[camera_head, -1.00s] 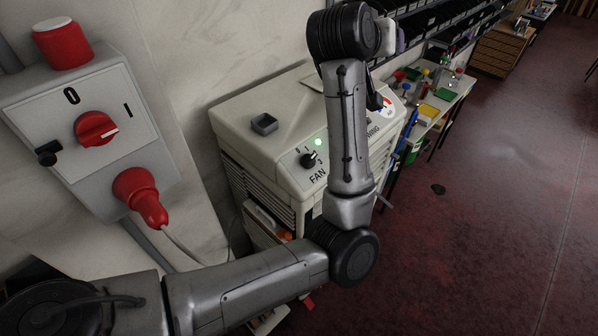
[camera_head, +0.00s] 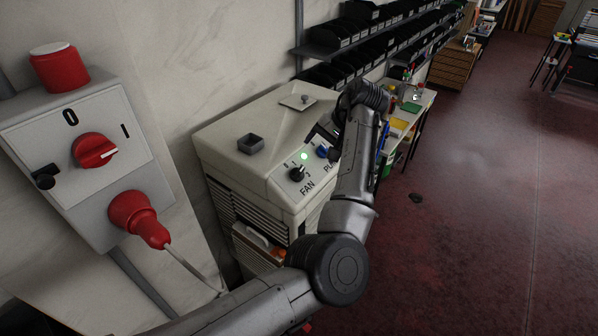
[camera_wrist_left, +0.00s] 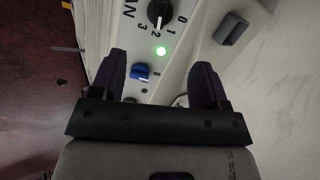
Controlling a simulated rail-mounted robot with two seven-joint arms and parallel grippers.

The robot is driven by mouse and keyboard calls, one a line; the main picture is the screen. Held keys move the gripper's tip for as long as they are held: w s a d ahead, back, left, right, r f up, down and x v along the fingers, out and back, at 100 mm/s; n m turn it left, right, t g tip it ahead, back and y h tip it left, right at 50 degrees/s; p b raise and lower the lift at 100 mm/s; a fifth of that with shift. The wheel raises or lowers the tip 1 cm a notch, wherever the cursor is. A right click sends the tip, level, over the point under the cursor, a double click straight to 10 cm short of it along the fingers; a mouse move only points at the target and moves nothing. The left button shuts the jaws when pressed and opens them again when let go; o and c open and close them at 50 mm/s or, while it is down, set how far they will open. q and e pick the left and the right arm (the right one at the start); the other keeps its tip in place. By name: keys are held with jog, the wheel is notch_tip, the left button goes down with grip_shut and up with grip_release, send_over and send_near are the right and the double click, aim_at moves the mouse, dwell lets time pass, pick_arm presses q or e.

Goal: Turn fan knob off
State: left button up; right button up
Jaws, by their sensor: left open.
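The black fan knob (camera_head: 297,174) is on the sloped panel of the cream machine (camera_head: 265,115), above the word FAN. In the left wrist view the fan knob (camera_wrist_left: 158,12) has numbers 0 to 3 around it, and its white mark seems to point at 2. A green light (camera_head: 304,156) glows beside it. My left gripper (camera_head: 325,134) is over the panel, behind the blue knob (camera_head: 322,152). In the left wrist view its fingers (camera_wrist_left: 158,65) are spread, with the blue knob (camera_wrist_left: 140,72) between them in the picture; the fan knob lies beyond the fingertips. My right gripper is out of view.
A wall switch box (camera_head: 85,150) with a red knob and red plug stands at left. Shelves with black bins (camera_head: 370,40) hang behind. Red floor (camera_head: 470,220) is open at right.

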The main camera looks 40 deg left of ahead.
aim_at(300, 172)
pick_arm(q)
jog(key=x, duration=1.1)
jog(key=shift+s+p, duration=0.1)
jog(key=shift+p, duration=0.3)
jog(key=shift+x, duration=0.75)
jog(key=shift+c, duration=0.2)
